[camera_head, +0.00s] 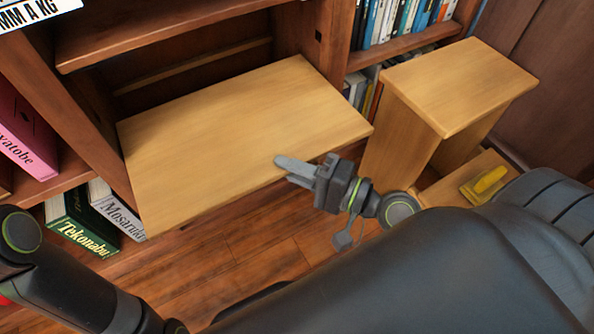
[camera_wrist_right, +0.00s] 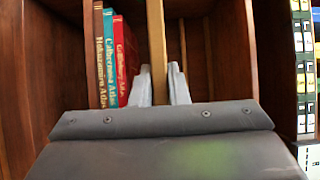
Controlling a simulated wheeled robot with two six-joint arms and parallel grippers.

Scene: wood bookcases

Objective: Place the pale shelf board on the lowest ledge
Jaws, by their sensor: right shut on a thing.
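The pale shelf board (camera_head: 235,125) lies across the opening of the dark wood bookcase, its front part sticking out over the floor. My right gripper (camera_head: 285,163) is shut on its front edge, right of the middle. In the right wrist view the board shows edge-on (camera_wrist_right: 156,45) between the fingers (camera_wrist_right: 160,85). A thin ledge strip (camera_head: 195,66) shows inside the bookcase behind the board. The board hides what is beneath it, so I cannot tell whether it touches a lowest ledge. My left arm enters at lower left; its gripper is out of view.
A pale wooden step stool (camera_head: 460,85) stands right of the board, with a yellow object (camera_head: 485,183) on its lower step. A fixed shelf (camera_head: 160,30) is above. Books (camera_head: 80,222) stand at lower left. The right wrist view shows several atlases (camera_wrist_right: 115,60) beside the board.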

